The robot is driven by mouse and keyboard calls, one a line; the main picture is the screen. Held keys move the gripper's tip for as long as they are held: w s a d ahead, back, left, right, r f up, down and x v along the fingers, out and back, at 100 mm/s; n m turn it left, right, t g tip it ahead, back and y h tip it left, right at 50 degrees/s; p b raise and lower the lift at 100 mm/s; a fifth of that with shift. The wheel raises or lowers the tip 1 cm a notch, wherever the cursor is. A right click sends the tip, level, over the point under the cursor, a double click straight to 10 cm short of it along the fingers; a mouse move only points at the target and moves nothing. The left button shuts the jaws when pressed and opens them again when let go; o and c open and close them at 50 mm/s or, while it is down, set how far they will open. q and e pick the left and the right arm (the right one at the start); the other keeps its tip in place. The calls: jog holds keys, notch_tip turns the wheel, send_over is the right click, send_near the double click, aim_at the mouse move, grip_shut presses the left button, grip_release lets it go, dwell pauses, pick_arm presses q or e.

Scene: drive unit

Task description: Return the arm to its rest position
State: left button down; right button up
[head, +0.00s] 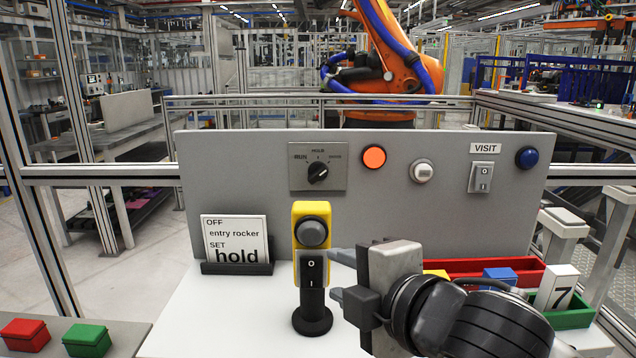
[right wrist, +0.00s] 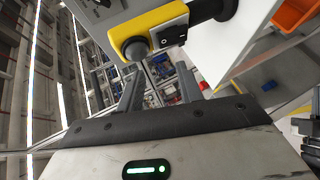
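My right gripper (head: 338,276) comes in from the lower right in the head view. Its two fingers are apart with nothing between them, also in the right wrist view (right wrist: 158,82). The fingertips are close to the right side of a yellow and black control post (head: 312,255); I cannot tell whether they touch it. The post stands upright, with a grey round button (head: 313,233) on top and a black rocker (head: 311,272) marked O and I below. It also shows at the top of the right wrist view (right wrist: 165,22). My left gripper is not in view.
A grey panel (head: 240,160) behind carries a rotary knob (head: 318,172), an orange button (head: 374,157), a white button, a VISIT rocker (head: 481,177) and a blue button. A sign (head: 236,238) reads "OFF entry rocker SET hold". Coloured bins (head: 490,266) stand right, behind my arm.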

notch_tip(320, 180, down, 12)
jog(key=d+m, duration=0.1)
jog(key=m, duration=0.7)
jog(key=s+d+f+m+h, duration=0.1)
jog(key=s+d+f+m, duration=0.2)
jog(key=f, duration=0.4)
jog(key=s+d+f+m+g+h, duration=0.1)
jog(key=s+d+f+m+h, duration=0.1)
jog(key=s+f+m, duration=0.3)
jog(key=s+d+f+m+g+h, duration=0.1)
jog(key=s+d+f+m, duration=0.3)
jog(key=f, duration=0.7)
jog(key=shift+s+d, duration=0.6)
jog(key=shift+s, duration=0.55)
jog(key=shift+f, duration=0.1)
